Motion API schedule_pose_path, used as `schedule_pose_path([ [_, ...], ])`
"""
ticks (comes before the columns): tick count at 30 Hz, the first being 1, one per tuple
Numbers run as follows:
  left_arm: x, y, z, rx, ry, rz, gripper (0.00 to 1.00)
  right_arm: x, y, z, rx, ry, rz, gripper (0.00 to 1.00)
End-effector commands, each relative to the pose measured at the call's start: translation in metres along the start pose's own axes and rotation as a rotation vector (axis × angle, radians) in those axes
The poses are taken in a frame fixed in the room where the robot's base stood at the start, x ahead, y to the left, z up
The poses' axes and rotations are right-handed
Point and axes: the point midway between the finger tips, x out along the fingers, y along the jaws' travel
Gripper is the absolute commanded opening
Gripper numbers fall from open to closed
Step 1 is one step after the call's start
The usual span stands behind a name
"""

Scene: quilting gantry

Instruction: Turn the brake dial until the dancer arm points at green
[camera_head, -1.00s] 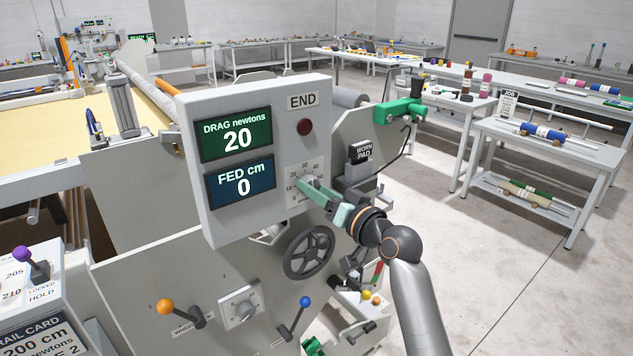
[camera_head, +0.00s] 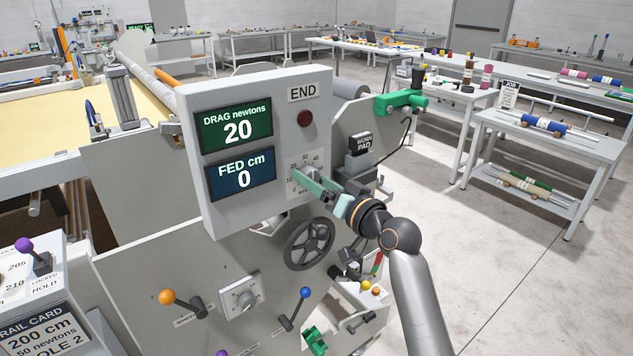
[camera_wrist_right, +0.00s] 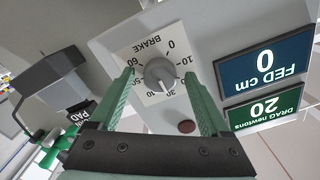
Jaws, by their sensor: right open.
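The brake dial (camera_wrist_right: 160,75) is a round grey knob on a white scale plate marked from 0 to 60. Its pointer faces the low-number side, around 20 to 30. In the head view the dial's plate (camera_head: 313,160) sits low on the grey panel, with the knob mostly hidden by my fingers. My right gripper (camera_head: 300,180) is open at the dial. Its green fingers lie on both sides of the knob in the right wrist view, with gaps visible. A small red-and-green strip (camera_head: 377,264) shows below my wrist; I cannot make out the dancer arm. My left gripper is out of view.
The DRAG screen (camera_head: 236,130) reads 20 newtons and the FED screen (camera_head: 241,174) reads 0 cm. A handwheel (camera_head: 309,244), an orange-knobbed lever (camera_head: 168,297) and a blue-knobbed lever (camera_head: 305,292) are below. A WORN PAD block (camera_head: 361,144) stands right of the panel.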

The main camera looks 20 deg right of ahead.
Motion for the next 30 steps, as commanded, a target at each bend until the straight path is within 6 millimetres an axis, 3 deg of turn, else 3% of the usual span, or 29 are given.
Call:
schedule_pose_path([
  [8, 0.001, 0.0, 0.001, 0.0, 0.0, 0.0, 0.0, -0.012, 0.001, 0.0, -0.002, 0.0, 0.001, 0.81],
  [21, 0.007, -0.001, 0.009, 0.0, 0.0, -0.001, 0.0, -0.095, 0.001, 0.002, -0.002, -0.001, 0.001, 0.81],
  [30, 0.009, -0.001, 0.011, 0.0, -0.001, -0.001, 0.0, -0.124, 0.0, 0.0, -0.001, 0.0, 0.0, 0.81],
])
